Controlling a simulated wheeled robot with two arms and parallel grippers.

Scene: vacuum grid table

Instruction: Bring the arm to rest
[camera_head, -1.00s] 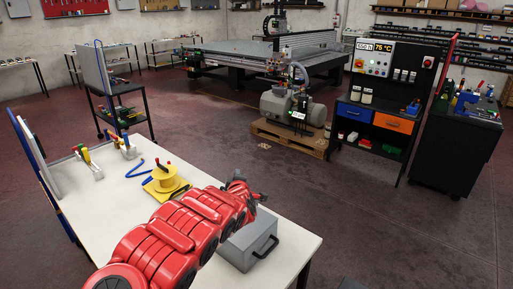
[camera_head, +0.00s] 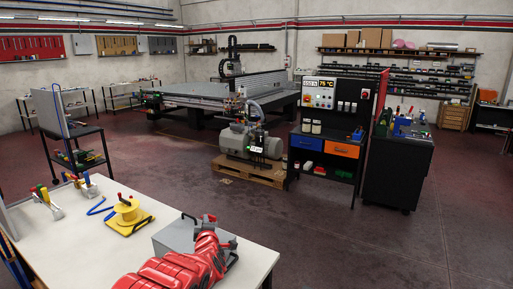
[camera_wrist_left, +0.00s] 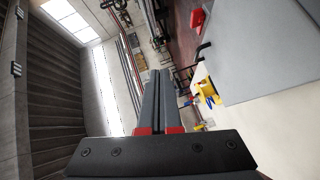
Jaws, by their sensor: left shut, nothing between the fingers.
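My left arm (camera_head: 175,272), red and segmented, comes in from the bottom over the white table (camera_head: 95,255). Its far end, with my left gripper (camera_head: 212,220), is beside the grey metal box (camera_head: 170,237) and partly hides it. The gripper is small and hard to make out there. In the left wrist view the dark fingers (camera_wrist_left: 159,75) lie together, shut with nothing between them. The grey box (camera_wrist_left: 255,45) fills the upper right of that view, apart from the fingers. My right gripper is not in view.
On the table are a yellow reel (camera_head: 127,213), a blue strap (camera_head: 98,206) and clamps (camera_head: 46,204). A pump (camera_head: 238,140) on a wooden pallet, a control bench (camera_head: 328,150) and a black cabinet (camera_head: 396,172) stand beyond. The floor (camera_head: 300,235) to the right of the table is clear.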

